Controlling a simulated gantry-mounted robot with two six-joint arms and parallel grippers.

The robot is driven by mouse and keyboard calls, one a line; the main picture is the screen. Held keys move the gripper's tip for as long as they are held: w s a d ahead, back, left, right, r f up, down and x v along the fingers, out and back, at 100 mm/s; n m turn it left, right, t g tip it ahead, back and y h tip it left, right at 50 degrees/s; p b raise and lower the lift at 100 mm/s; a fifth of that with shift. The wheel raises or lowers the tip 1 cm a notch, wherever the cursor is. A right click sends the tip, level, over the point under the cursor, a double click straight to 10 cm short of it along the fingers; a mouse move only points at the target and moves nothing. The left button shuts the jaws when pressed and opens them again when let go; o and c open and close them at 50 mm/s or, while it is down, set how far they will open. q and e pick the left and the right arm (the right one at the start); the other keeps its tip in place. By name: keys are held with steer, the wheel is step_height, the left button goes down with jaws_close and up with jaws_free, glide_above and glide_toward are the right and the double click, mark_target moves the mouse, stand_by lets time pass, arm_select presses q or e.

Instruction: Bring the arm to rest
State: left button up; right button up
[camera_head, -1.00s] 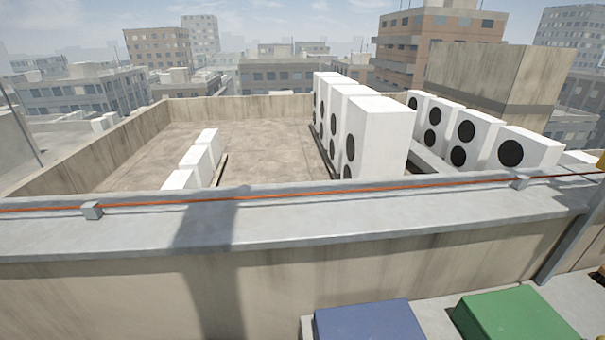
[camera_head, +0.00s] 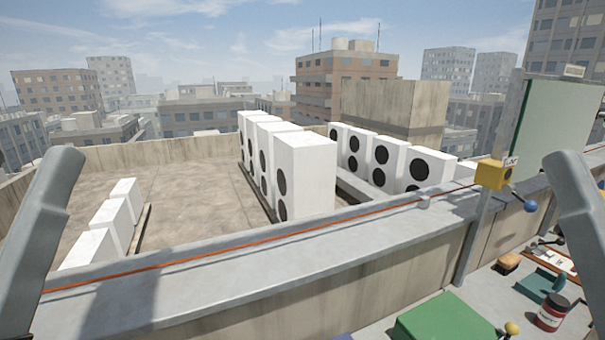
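Two grey arm links of mine stand at the sides of the head view, one at the left edge and one at the right edge. Both rise from below the frame and bend outward or inward near the top. No gripper fingers show, so neither gripper can be seen, and what they may hold is hidden.
A parapet (camera_head: 300,262) with an orange cable (camera_head: 262,242) crosses the view. White condensers (camera_head: 305,172) stand on the roof beyond. At lower right are a green box (camera_head: 445,318), a red jar (camera_head: 551,312), a brush (camera_head: 508,262) and a yellow box (camera_head: 490,174) on a post.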

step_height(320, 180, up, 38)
steer(key=p, duration=3.4)
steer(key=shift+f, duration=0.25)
